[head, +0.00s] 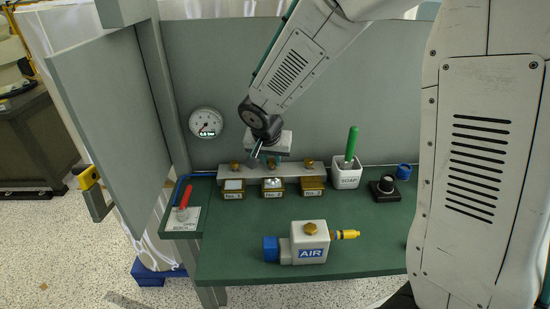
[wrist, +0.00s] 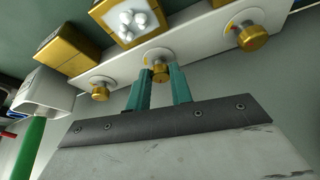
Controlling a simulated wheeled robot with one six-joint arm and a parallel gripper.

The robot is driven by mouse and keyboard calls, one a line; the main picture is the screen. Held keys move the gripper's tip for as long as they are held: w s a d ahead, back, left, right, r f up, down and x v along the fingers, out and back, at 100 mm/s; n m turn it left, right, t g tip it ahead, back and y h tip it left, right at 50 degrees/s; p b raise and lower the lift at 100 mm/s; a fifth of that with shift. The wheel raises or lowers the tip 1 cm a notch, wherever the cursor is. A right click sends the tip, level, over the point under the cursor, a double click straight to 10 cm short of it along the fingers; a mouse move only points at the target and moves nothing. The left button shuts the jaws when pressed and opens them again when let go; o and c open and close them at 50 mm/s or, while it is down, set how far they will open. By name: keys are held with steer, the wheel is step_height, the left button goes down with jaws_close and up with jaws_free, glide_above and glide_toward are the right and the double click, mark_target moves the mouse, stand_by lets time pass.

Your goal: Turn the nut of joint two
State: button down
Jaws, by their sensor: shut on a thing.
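A pale manifold bar (head: 253,171) carries brass nuts in a row, above brass blocks labelled No.1 (head: 233,190), No.2 (head: 273,188) and No.3 (head: 312,186). My gripper (wrist: 160,73) has its two teal fingers on either side of the middle nut (wrist: 158,57), shut on it. In the head view my gripper (head: 268,158) comes down from above, and it mostly hides that nut. White foam bubbles (wrist: 135,20) sit on the No.2 block. The No.1 nut (head: 235,165) and No.3 nut (head: 309,161) stand free on either side.
A SOAP pot (head: 346,178) with a green-handled brush (head: 351,143) stands right of the bar. An AIR unit (head: 311,243) lies in front. A red-handled valve (head: 184,197) is at left, and a gauge (head: 206,123) hangs behind.

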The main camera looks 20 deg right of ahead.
steer(key=shift+s+d+f+n+y, duration=0.15)
steer(key=shift+n+y, duration=0.35)
steer(key=shift+n, duration=0.8)
steer(key=shift+s+d+n+y, duration=0.15)
steer(key=shift+n+y, duration=0.35)
steer(key=shift+n, duration=0.8)
steer(key=c, duration=1.2)
jaws_free()
steer(key=shift+c, duration=0.2)
steer(key=shift+w, duration=0.1)
steer(key=shift+a+r, duration=0.1)
steer(key=shift+r, duration=0.35)
steer(key=v, duration=0.7)
steer(key=shift+s, duration=0.3)
